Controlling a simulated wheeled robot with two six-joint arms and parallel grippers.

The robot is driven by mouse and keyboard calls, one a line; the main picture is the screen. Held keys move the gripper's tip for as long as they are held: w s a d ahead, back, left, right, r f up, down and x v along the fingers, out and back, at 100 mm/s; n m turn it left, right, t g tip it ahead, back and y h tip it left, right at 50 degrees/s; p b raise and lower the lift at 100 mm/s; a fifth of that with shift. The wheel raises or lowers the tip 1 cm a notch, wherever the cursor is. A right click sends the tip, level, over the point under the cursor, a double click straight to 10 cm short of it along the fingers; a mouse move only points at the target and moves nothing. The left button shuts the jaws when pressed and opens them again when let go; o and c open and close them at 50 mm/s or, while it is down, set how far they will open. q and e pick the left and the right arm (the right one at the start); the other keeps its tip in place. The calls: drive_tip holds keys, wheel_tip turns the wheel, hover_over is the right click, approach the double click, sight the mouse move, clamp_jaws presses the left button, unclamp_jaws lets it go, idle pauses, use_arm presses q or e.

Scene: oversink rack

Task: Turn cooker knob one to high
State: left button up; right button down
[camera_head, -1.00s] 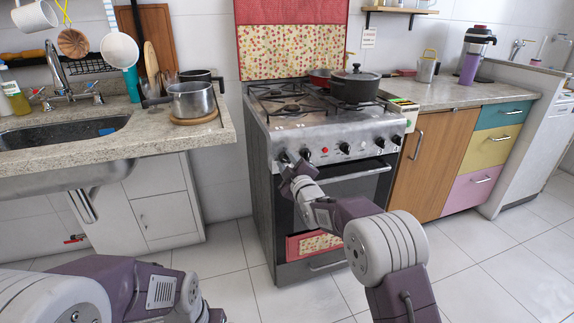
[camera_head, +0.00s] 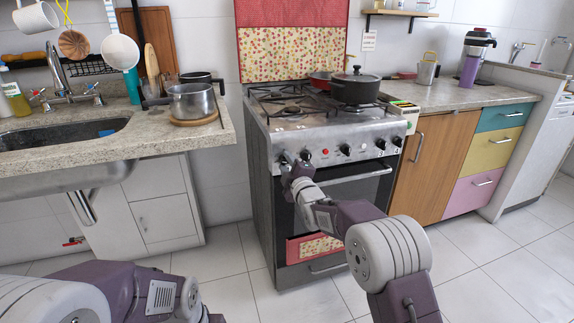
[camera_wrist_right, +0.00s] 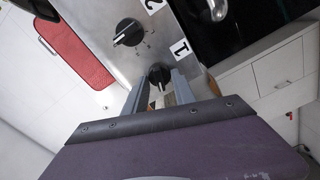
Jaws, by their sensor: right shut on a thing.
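Cooker knob one (camera_wrist_right: 158,72) is a black round knob by the label "1" in the right wrist view. My right gripper (camera_wrist_right: 160,79) has its two grey fingers on either side of this knob and is shut on it. In the head view my right gripper (camera_head: 292,166) is at the left end of the cooker's (camera_head: 330,135) front panel and partly hides the knob there. The knob's pointer setting cannot be read clearly. My left arm shows at the lower left of the head view, but its gripper is out of view.
A second knob (camera_wrist_right: 128,32) is beside the label "2", close to my right gripper. The oven door handle (camera_head: 350,178) runs below the panel. A dark pot (camera_head: 355,88) stands on the hob. The countertop (camera_head: 110,147) juts out at the left.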

drive_tip(key=c, duration=1.1)
unclamp_jaws()
drive_tip(key=shift+o, duration=0.2)
drive_tip(key=p+v, duration=0.2)
drive_tip(key=v, duration=0.7)
